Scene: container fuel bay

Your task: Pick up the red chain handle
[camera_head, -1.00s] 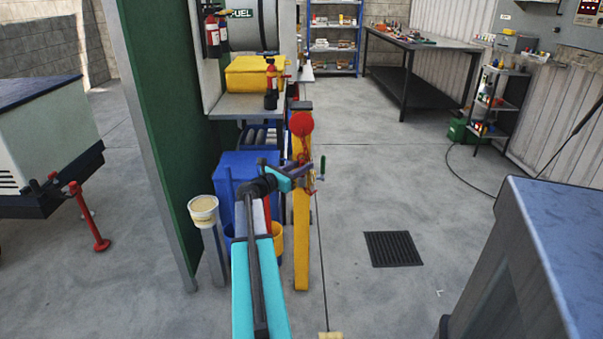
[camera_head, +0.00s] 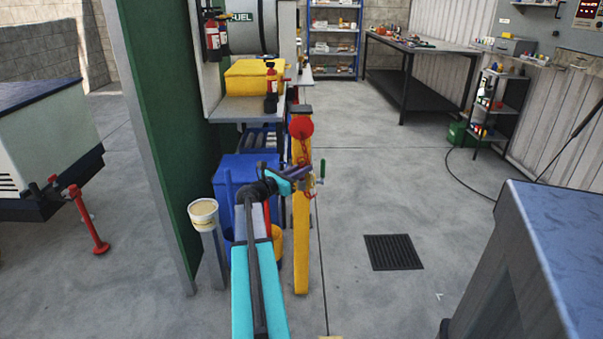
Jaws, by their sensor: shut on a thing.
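A red disc (camera_head: 301,127) sits near the top of the upright yellow post (camera_head: 301,245). A thin red chain (camera_head: 303,151) hangs from it down to my gripper. My gripper (camera_head: 311,178) is at the end of my teal arm, in front of the post, and is shut on the red chain handle. The handle is small, and the jaws mostly hide it. A small green upright piece (camera_head: 322,168) shows just right of the jaws.
A blue bin (camera_head: 232,176) stands left of the post. A grey cabinet (camera_head: 545,265) fills the lower right. The floor around the drain grate (camera_head: 393,252) is open.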

